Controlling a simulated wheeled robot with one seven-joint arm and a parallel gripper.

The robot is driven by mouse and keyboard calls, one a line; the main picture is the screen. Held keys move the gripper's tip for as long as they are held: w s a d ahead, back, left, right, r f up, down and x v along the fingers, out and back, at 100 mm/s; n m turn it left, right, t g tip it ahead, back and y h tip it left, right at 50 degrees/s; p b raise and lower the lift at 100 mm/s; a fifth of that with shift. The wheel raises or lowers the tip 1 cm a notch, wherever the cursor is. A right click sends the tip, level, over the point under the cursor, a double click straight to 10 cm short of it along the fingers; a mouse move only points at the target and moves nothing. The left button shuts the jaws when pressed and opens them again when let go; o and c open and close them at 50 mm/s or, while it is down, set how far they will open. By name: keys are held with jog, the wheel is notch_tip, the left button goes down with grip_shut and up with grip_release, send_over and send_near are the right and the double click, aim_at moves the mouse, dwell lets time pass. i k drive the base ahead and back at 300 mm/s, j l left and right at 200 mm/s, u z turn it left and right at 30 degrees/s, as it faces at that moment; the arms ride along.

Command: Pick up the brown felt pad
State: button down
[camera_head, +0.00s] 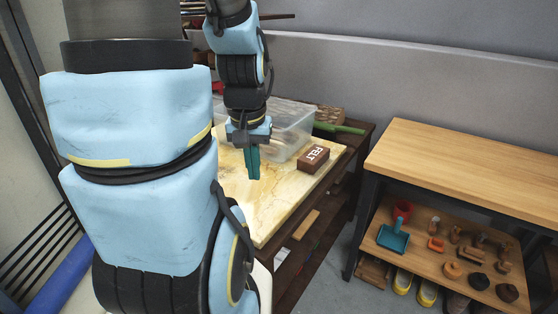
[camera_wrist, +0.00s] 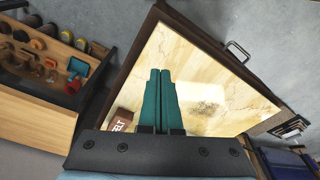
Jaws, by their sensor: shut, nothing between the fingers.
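The brown felt pad (camera_head: 313,158) is a small brown block marked "FELT". It lies on the pale, stained board near its right edge, in front of the clear plastic bin. In the wrist view the felt pad (camera_wrist: 123,121) shows at the lower left, partly cut off by my gripper's dark mount. My gripper (camera_head: 252,178) hangs above the board to the left of the pad, apart from it. Its teal fingers (camera_wrist: 160,73) are together with nothing between them.
A clear plastic bin (camera_head: 284,130) stands behind the pad. A green-handled brush (camera_head: 338,128) lies at the board's back right. A wooden bench (camera_head: 470,165) stands to the right, its lower shelf (camera_head: 437,262) holding a teal dustpan and several small items. The board's front is clear.

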aim_at(313, 159)
jog(key=k+l+u, duration=0.3)
jog(key=l, duration=0.2)
jog(key=k+l+u, duration=0.35)
jog(key=l+u, duration=0.35)
jog(key=l, duration=0.2)
jog(key=l+u, duration=0.35)
jog(key=l, duration=0.2)
jog(key=l+u, duration=0.35)
jog(key=l, duration=0.25)
jog(key=k+l+u, duration=0.3)
jog(key=l, duration=0.15)
jog(key=l+u, duration=0.15)
jog(key=l, duration=0.4)
jog(key=i, duration=0.05)
